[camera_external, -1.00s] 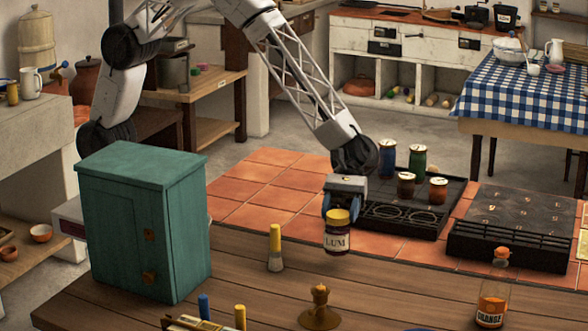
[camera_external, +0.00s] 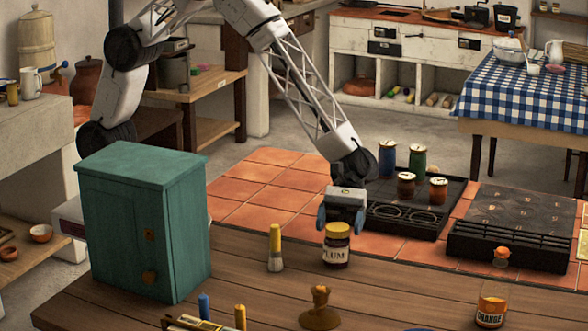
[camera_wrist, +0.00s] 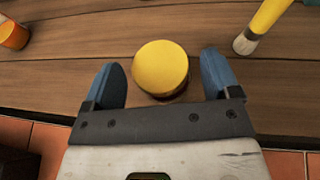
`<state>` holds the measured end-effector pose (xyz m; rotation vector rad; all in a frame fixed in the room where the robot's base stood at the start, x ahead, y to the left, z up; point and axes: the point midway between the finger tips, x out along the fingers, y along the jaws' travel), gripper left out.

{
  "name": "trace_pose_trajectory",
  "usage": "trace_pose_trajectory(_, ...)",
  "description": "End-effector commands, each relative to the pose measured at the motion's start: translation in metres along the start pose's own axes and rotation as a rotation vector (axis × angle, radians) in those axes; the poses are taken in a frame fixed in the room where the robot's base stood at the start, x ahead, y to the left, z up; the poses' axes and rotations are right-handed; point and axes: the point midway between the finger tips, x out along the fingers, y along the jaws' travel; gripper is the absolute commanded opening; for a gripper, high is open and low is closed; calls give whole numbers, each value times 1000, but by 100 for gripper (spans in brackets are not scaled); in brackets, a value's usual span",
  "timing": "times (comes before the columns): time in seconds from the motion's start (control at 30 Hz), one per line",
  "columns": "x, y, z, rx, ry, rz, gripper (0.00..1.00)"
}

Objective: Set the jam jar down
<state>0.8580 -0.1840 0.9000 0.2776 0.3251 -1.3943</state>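The jam jar (camera_external: 336,254), dark with a yellow lid and a label reading "PLUM", stands upright on the wooden table near its tiled edge. In the wrist view its round yellow lid (camera_wrist: 160,67) shows from above, hiding most of the glass. My gripper (camera_external: 341,219) is at the jar, just behind it in the external view. Its two blue fingers are spread wide. In the wrist view the gripper (camera_wrist: 161,68) has a finger on each side of the lid, with a visible gap on both sides.
A yellow-handled brush (camera_external: 275,248) stands left of the jar, and a brown candlestick-like object (camera_external: 320,308) is in front. A green cabinet (camera_external: 145,225) stands left. A black rack with spools (camera_external: 400,217) lies behind.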

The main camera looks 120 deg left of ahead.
Motion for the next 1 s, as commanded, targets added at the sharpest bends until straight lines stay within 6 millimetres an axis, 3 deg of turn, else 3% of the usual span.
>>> trace_pose_trajectory(0.47, -8, 0, 3, 0, 0, 1, 82)
trace_pose_trajectory(0.67, -29, 0, 3, 0, 0, 2, 82)
trace_pose_trajectory(1.0, -83, 0, 3, 0, 0, 1, 82)
